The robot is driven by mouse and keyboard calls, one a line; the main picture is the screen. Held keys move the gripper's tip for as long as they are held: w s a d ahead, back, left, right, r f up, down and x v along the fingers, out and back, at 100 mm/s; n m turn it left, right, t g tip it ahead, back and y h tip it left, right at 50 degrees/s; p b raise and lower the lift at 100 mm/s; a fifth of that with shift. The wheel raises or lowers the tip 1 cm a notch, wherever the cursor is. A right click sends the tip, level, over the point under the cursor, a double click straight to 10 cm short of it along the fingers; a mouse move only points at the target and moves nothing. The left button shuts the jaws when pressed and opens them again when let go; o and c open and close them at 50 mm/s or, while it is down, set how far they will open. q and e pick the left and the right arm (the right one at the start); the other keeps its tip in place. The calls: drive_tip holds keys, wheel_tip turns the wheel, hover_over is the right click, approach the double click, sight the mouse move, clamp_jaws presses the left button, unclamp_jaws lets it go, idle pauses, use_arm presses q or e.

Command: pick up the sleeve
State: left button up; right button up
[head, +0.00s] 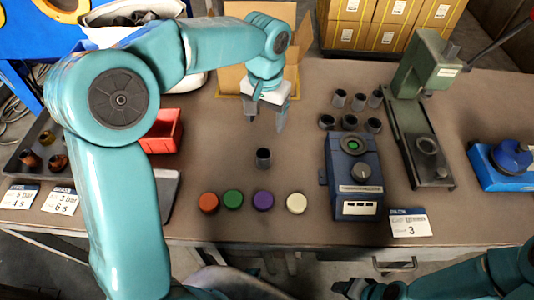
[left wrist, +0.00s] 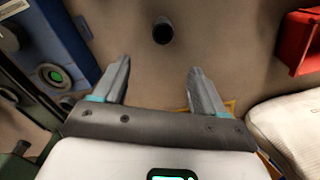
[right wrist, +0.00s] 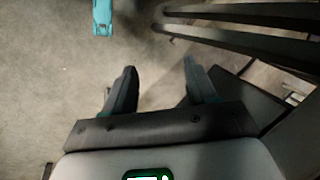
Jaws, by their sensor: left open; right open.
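A small dark sleeve (head: 263,158) stands upright and alone on the brown table, behind a row of coloured discs. In the left wrist view the sleeve (left wrist: 162,31) lies beyond the fingertips, roughly centred between them. My left gripper (head: 267,118) points down behind the sleeve, open and empty, and apart from it. Its fingers also show spread in the left wrist view (left wrist: 160,68). My right gripper (right wrist: 159,65) is open and empty over the floor. Several similar dark sleeves (head: 350,122) stand in a group farther back to the right.
Orange, green, purple and cream discs (head: 262,200) line the front. A blue device with a green light (head: 354,175) and a green press (head: 425,110) stand right. A red bin (head: 165,132) is left, an open cardboard box (head: 232,80) behind. Table around the lone sleeve is clear.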

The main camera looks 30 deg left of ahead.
use_arm(q)
hover_over(264, 155)
drive_tip(key=s+d, duration=0.1)
drive_tip(key=s, duration=0.1)
drive_tip(key=f, duration=1)
drive_tip(key=shift+w+b, duration=0.25)
drive_tip(key=shift+b, duration=0.1)
wheel_tip(264, 155, down, 5)
drive_tip(key=shift+a+r, duration=0.1)
drive_tip(key=shift+a, duration=0.05)
drive_tip(key=c, duration=1.3)
